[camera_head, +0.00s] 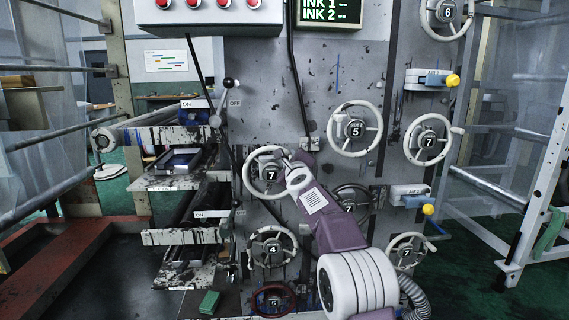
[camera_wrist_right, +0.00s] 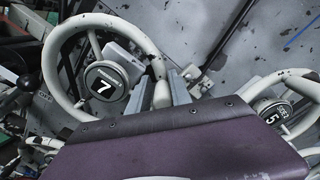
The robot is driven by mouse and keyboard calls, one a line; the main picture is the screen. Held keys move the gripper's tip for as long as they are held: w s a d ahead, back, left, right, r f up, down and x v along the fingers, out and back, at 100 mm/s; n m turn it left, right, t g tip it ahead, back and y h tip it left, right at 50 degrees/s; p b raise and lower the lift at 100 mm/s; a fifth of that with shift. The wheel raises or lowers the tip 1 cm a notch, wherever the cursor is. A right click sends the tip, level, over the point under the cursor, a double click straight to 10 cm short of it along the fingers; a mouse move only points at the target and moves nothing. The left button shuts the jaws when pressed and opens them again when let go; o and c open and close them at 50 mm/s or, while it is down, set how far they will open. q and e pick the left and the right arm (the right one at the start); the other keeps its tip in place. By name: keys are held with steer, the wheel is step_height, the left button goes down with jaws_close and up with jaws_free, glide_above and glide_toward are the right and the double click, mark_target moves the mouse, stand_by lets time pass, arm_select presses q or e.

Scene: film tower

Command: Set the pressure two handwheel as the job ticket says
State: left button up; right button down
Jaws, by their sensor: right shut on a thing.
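My right gripper (camera_head: 291,160) is at the upper right rim of a handwheel reading 7 (camera_head: 247,172). In the right wrist view, this wheel (camera_wrist_right: 50,72) shows its dial at 7, and my right gripper (camera_wrist_right: 163,92) is shut on its pale handle (camera_wrist_right: 161,94). My left gripper is not in view.
A handwheel reading 5 (camera_head: 376,130) is up and right of my gripper, one reading 4 (camera_head: 254,252) below. A dark wheel (camera_head: 366,192) is partly behind my arm. A green display (camera_head: 330,12) shows ink lines. Lever handles (camera_head: 216,120) stand left.

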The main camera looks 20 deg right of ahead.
steer(key=shift+s+d+f+m+b, duration=0.2)
steer(key=shift+d+f+m+b, duration=0.6)
steer(key=shift+m, duration=0.4)
steer(key=c, duration=1.5)
jaws_free()
steer(key=shift+o, duration=1)
steer(key=shift+s+d, duration=0.15)
steer(key=shift+d, duration=0.1)
steer(key=shift+a, duration=0.1)
steer(key=shift+a, duration=0.1)
